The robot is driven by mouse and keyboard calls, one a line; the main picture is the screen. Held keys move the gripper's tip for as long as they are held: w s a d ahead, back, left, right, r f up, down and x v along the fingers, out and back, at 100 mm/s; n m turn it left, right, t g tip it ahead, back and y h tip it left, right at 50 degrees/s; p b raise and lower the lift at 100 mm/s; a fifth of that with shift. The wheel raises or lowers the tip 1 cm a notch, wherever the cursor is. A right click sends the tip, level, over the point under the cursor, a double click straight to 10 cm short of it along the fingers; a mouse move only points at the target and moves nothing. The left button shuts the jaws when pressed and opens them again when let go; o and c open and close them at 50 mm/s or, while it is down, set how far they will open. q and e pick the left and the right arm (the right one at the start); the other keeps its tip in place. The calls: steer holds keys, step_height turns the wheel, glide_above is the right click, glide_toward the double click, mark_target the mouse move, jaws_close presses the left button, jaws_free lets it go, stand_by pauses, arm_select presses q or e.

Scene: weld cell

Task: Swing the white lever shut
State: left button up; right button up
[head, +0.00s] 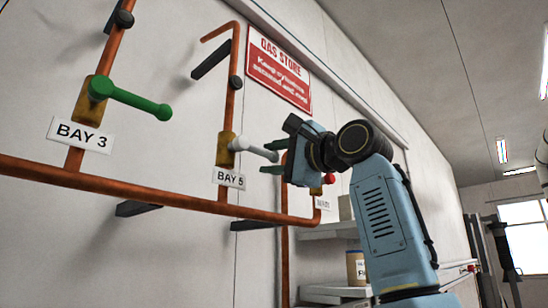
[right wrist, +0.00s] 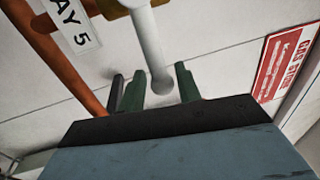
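The white lever (head: 258,150) is on the brass valve (head: 226,150) of the vertical copper pipe above the BAY 5 label (head: 229,178). It sticks out to the right, across the pipe, dipping slightly. My right gripper (head: 274,157) is at its free end, with one green finger above and one below in the head view. In the right wrist view, the white lever's rounded end (right wrist: 160,82) lies between the two green fingers (right wrist: 158,88), with a gap on each side. The fingers are open and not closed on it. My left gripper is not in view.
A green lever (head: 135,99) sticks out at BAY 3 (head: 79,135), to the left. A red knob (head: 330,179) shows behind my right gripper, its valve mostly hidden. A copper pipe (head: 130,190) runs along below. A shelf (head: 330,230) and jar (head: 356,266) are at lower right.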

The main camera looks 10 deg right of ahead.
steer(key=b+v, duration=0.5)
steer(key=v, duration=0.8)
steer(key=shift+d+b, duration=0.15)
steer(key=shift+b, duration=0.25)
steer(key=shift+s, duration=0.1)
